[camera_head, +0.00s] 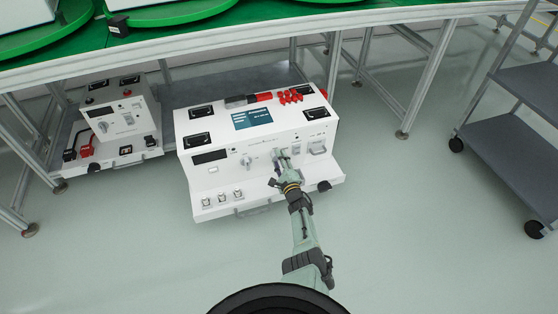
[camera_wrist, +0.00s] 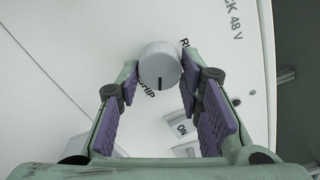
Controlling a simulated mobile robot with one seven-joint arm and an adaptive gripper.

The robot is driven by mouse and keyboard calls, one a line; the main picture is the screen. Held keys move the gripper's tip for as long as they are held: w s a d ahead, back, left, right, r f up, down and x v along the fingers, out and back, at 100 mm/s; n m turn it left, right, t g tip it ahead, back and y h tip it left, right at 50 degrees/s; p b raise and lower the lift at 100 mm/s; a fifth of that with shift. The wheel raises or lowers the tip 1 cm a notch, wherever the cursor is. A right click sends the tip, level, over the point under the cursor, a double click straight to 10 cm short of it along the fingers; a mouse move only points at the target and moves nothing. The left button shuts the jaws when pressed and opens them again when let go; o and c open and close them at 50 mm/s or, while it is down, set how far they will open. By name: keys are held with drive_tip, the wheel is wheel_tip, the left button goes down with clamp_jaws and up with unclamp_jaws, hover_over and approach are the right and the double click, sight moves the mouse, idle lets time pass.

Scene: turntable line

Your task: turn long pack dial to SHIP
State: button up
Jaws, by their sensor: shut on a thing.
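The long white pack (camera_head: 217,175) stands below the line in the head view. My gripper (camera_head: 283,158) reaches its front panel and hides the dial there. In the wrist view the round grey dial (camera_wrist: 159,62) sits between the fingertips of my gripper (camera_wrist: 160,74), which is shut on it. The dial's dark pointer mark faces down in the picture, close to the printed SHIP label (camera_wrist: 147,86). The RUN label (camera_wrist: 184,45) is partly hidden by the right finger.
Another knob (camera_head: 246,162) sits left of my gripper on the same panel. A smaller white pack (camera_head: 121,121) stands at left. A grey shelf cart (camera_head: 510,135) stands at right. The table legs are close behind; the floor in front is clear.

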sight(275, 136)
drive_tip(key=m, duration=0.4)
drive_tip(key=shift+m, duration=0.3)
drive_tip(key=shift+a, duration=0.1)
idle(0.4)
drive_tip(key=o, duration=1.1)
drive_tip(key=shift+o, duration=0.2)
wheel_tip(275, 136, up, 9)
drive_tip(key=shift+f, duration=0.15)
drive_tip(key=shift+r, duration=0.6)
